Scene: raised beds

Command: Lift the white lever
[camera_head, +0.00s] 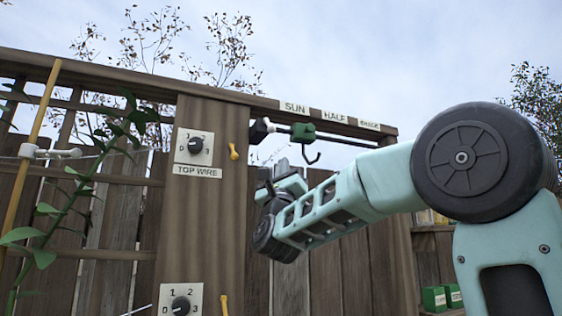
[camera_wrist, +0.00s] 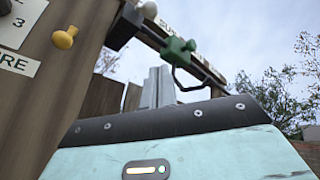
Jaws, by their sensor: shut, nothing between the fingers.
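A small white knob-ended piece (camera_head: 268,124), which looks like the white lever, sits beside a black block (camera_head: 257,132) at the left end of the dark rail under the SUN label. It also shows in the wrist view (camera_wrist: 149,9) at the top. My gripper (camera_head: 283,166) is below and slightly right of it, apart from it. In the wrist view the pale grey fingers (camera_wrist: 158,86) point up, shut together and empty. A green slider (camera_head: 303,132) with a dark hook hangs on the rail close above right of the fingers.
A wooden post (camera_head: 205,240) carries dial plates (camera_head: 193,147) and yellow knobs (camera_head: 233,151). White clip pieces (camera_head: 65,153) are on the yellow stake (camera_head: 40,115) and plant at left. Label plates (camera_head: 294,107) line the top beam. Green boxes (camera_head: 434,299) stand at lower right.

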